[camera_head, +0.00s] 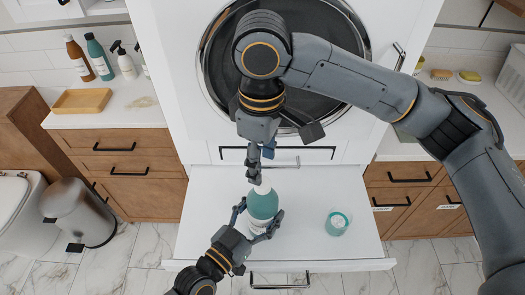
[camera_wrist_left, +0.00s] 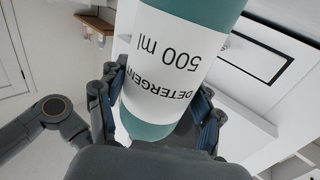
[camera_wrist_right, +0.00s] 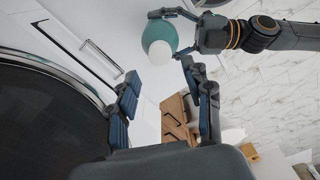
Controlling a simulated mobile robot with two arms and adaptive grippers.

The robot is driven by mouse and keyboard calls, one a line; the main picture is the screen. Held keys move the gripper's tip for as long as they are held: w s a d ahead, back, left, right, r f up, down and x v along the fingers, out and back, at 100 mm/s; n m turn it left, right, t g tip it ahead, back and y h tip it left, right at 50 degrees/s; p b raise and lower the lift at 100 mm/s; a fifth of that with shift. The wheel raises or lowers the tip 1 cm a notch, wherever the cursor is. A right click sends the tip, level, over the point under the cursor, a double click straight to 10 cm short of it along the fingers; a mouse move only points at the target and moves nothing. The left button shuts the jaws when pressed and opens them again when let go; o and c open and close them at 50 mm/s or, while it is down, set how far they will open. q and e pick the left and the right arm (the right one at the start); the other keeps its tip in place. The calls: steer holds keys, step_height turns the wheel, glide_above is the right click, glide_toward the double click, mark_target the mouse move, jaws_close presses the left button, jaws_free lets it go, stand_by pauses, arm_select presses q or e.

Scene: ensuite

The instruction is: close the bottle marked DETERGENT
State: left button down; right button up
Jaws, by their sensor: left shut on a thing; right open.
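The bottle marked DETERGENT (camera_head: 263,204) is teal with a white label and stands on the white pull-out shelf. Its label, reading DETERGENT and 500 ml, fills the left wrist view (camera_wrist_left: 178,52). My left gripper (camera_head: 258,222) is shut around its body from the front. A smooth white round top (camera_wrist_right: 160,55) is on the bottle; I cannot tell how tightly it sits. My right gripper (camera_head: 260,165) is open just above this white top, pointing down, with nothing between its fingers in the right wrist view (camera_wrist_right: 162,82).
The white appliance with a round dark door (camera_head: 335,95) rises behind. Several bottles and a wooden tray (camera_head: 82,101) are on the left counter.

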mark_target(263, 183)
steer(key=n, duration=0.2)
steer(key=r+n, duration=0.1)
steer(key=n, duration=0.3)
steer(key=r+n, duration=0.1)
steer(key=n, duration=0.2)
steer(key=shift+f, duration=0.1)
steer(key=shift+f, duration=3.95)
jaws_close()
steer(key=shift+o, duration=0.6)
jaws_free()
